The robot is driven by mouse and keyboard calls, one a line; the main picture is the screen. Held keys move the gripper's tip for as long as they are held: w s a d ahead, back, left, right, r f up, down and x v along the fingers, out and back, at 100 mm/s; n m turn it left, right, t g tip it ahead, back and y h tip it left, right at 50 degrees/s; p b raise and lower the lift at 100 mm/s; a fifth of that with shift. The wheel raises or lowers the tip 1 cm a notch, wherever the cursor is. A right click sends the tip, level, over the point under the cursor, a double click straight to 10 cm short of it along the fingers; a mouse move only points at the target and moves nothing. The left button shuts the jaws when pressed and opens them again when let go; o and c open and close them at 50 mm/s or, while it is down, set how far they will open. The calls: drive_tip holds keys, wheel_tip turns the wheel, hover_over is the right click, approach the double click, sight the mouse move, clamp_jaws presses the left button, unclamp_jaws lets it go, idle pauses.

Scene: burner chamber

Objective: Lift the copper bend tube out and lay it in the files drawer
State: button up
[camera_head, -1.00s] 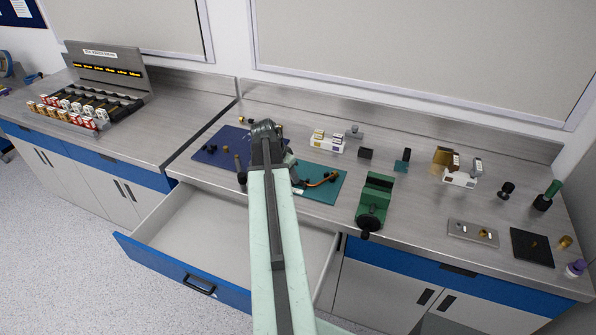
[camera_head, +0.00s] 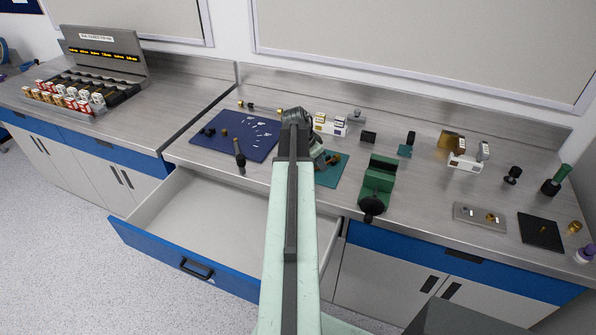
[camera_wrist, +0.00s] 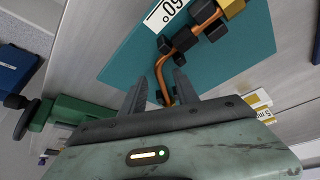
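The copper bend tube (camera_wrist: 162,70) lies over the teal mat (camera_wrist: 235,55) in the wrist view, among black blocks, with a brass piece at its far end. My gripper (camera_wrist: 160,84) is open, and in that view the tube's near end shows between its fingers. I cannot tell whether the fingers are level with it. In the head view my arm hides most of the tube, and the teal mat (camera_head: 327,178) shows right of the arm. The files drawer (camera_head: 205,215) is pulled open below the counter, and the part of its floor in view is empty.
A green vise (camera_head: 377,185) stands right of the teal mat. A blue mat (camera_head: 225,140) with small parts lies left of my arm, and a dark upright post (camera_head: 239,155) stands at its front. White labelled boxes (camera_head: 330,124) stand behind.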

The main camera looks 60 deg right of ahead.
drive_tip(key=shift+s+d+f, duration=0.1)
drive_tip(key=shift+d+f, duration=0.1)
drive_tip(key=shift+f, duration=0.35)
drive_tip(key=shift+r, duration=0.2)
clamp_jaws()
wheel_tip(320, 180, up, 10)
drive_tip(key=p, duration=1)
drive_tip(key=shift+r+p, duration=1.2)
drive_tip(key=shift+p, duration=0.15)
idle(4.1)
